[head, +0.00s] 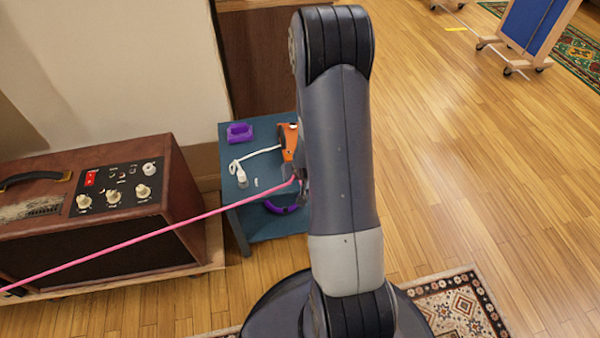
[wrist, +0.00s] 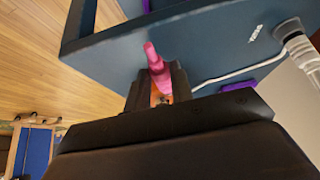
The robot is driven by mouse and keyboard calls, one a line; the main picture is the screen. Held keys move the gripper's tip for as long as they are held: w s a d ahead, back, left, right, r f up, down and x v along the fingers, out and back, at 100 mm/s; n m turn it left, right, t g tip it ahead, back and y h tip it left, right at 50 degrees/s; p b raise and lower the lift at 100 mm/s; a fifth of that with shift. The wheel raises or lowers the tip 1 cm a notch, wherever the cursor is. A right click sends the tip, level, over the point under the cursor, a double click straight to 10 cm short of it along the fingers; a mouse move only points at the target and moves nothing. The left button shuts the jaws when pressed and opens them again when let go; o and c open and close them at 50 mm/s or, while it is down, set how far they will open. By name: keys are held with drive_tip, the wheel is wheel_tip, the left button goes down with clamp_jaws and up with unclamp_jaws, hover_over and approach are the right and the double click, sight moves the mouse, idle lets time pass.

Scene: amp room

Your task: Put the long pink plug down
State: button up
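In the wrist view the long pink plug (wrist: 152,58) sits between the dark fingers of my gripper (wrist: 155,80), its narrow end pointing away from the wrist. The gripper is shut on it. The blue table (wrist: 195,45) lies behind the plug; I cannot tell whether they touch. In the head view my arm hides most of the gripper and plug. A pink cable (head: 150,236) runs from the lower left up to the gripper's place, over the blue table (head: 268,228).
On the table are a purple block (head: 239,133), a white cable (head: 256,155), an orange piece (head: 289,141) partly hidden by my arm, and a purple ring (head: 286,207) at a lower level. A brown amplifier (head: 190,205) stands to the left. Wooden floor (head: 470,160) is open at right.

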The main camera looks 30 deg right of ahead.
drive_tip(key=o, duration=0.4)
drive_tip(key=shift+r, duration=0.15)
